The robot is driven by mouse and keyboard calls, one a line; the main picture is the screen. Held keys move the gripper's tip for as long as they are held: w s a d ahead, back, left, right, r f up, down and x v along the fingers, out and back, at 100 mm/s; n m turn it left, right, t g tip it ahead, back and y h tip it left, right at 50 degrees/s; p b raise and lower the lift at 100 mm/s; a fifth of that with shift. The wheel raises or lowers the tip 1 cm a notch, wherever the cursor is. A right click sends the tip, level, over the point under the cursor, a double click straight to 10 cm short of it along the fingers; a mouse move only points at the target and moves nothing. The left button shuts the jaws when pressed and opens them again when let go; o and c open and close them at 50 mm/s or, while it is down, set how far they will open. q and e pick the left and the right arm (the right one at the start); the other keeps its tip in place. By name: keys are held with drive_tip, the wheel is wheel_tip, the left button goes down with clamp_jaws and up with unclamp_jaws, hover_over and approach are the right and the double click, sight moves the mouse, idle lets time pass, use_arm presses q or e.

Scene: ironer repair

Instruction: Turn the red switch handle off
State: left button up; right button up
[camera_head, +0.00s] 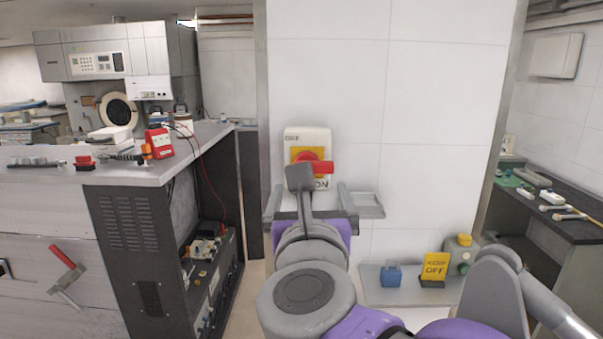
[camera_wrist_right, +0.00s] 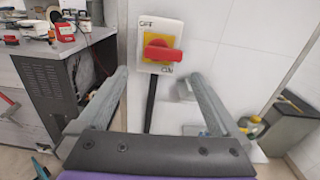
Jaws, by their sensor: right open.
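The switch is a white box (camera_head: 293,137) with a yellow plate on the white tiled wall. Its red switch handle (camera_head: 318,167) lies roughly level, with its grip toward the right. The handle also shows in the right wrist view (camera_wrist_right: 163,53), with OFF printed above it and ON below. My right gripper (camera_head: 311,190) is open and empty, in front of and below the switch. In the right wrist view its fingers (camera_wrist_right: 159,73) stand wide on either side of the switch, apart from the handle. My left gripper is out of view.
A wall shelf (camera_head: 395,296) holds a blue padlock-like block (camera_head: 391,276) and a yellow OFF sign (camera_head: 435,268). A cluttered workbench (camera_head: 150,175) stands left; another counter (camera_head: 570,200) is far right.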

sight(314, 166)
drive_tip(key=w, duration=1)
drive_tip(key=shift+w+d+m, duration=0.25)
drive_tip(key=shift+m, duration=0.05)
drive_tip(key=shift+r, duration=0.1)
drive_tip(key=c, duration=1)
drive_tip(key=shift+p, duration=0.3)
